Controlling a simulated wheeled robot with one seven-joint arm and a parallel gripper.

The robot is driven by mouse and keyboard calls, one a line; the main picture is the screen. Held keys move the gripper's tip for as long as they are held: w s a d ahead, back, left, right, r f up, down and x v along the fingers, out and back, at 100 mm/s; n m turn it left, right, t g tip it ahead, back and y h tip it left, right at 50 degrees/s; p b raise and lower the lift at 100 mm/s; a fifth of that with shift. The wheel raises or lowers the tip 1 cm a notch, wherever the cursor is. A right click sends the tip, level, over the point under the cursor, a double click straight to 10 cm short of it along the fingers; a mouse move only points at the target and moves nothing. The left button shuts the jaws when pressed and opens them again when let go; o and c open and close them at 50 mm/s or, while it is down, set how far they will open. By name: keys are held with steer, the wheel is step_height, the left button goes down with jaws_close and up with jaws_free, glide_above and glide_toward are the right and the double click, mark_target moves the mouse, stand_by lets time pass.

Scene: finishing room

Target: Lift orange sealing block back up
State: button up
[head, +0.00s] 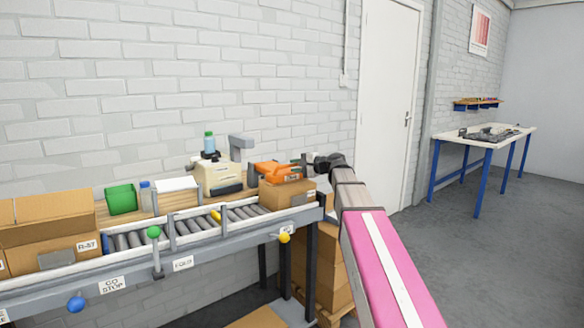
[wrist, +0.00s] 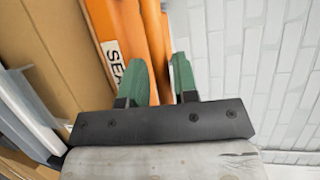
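The orange sealing block (head: 275,172) lies on top of a cardboard box (head: 287,194) at the right end of the roller conveyor. In the wrist view its orange body (wrist: 117,45) fills the upper middle, with a white label reading "SEA", partly cut off. My gripper (head: 304,161) reaches in from the right, close against the block. In the wrist view, the green fingers of my gripper (wrist: 162,70) stand a narrow gap apart with an orange part of the block between them. The block's underside is hidden.
A cream machine (head: 217,178) and a green bin (head: 121,199) stand behind the rollers. A large carton (head: 50,220) is at the left end. A brick wall is close behind. A blue-legged table (head: 487,143) stands far right, with open floor before it.

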steer(key=shift+x, duration=0.95)
jaws_close()
